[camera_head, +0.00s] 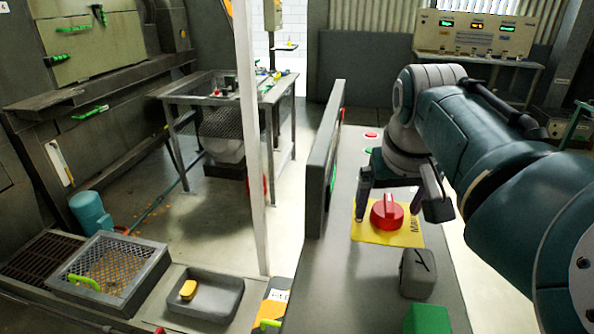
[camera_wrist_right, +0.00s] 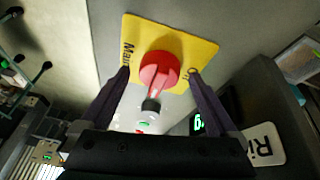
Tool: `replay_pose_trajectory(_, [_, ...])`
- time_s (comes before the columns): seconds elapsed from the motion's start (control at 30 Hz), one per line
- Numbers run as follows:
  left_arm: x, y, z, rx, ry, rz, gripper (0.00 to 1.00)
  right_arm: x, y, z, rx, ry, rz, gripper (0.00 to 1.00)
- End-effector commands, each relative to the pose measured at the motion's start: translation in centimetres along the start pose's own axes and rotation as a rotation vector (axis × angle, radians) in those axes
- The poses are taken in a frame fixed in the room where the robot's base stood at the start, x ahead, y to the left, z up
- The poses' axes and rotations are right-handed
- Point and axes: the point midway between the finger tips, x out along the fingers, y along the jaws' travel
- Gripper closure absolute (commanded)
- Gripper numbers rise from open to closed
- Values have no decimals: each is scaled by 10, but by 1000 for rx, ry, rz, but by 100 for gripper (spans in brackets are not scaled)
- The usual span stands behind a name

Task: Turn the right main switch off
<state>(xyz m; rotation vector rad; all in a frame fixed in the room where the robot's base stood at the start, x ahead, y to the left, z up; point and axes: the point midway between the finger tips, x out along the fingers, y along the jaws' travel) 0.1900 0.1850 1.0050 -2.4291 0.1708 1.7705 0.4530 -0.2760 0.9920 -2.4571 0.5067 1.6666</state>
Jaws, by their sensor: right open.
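The main switch is a red rotary knob (camera_head: 387,213) on a yellow plate (camera_head: 405,238) with partly covered lettering, set on the grey cabinet top. My right gripper (camera_head: 400,208) is open, with one finger on each side of the knob. In the right wrist view, the red knob (camera_wrist_right: 160,69) lies between the two fingertips of the right gripper (camera_wrist_right: 159,76), and gaps show between it and the fingers. A white mark shows on the knob. My left gripper is not in view.
A dark upright panel (camera_head: 322,150) stands along the cabinet's left edge. A grey block (camera_head: 418,273) and a green block (camera_head: 427,319) sit nearer on the cabinet. A red button (camera_head: 371,135) lies beyond the switch.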

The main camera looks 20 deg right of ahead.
Motion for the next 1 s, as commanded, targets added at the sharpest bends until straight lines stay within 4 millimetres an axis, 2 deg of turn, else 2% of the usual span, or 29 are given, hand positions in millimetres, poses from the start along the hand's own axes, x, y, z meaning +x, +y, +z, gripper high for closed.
replay_pose_trajectory(0.1, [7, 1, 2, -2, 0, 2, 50, 5, 0, 0, 0, 0, 0, 5])
replay_pose_trajectory(0.4, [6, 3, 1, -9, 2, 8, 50, 4, 0, 0, 0, -1, 1, 5])
replay_pose_trajectory(1.0, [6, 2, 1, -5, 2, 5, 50, 4, 0, 0, 0, 0, 1, 72])
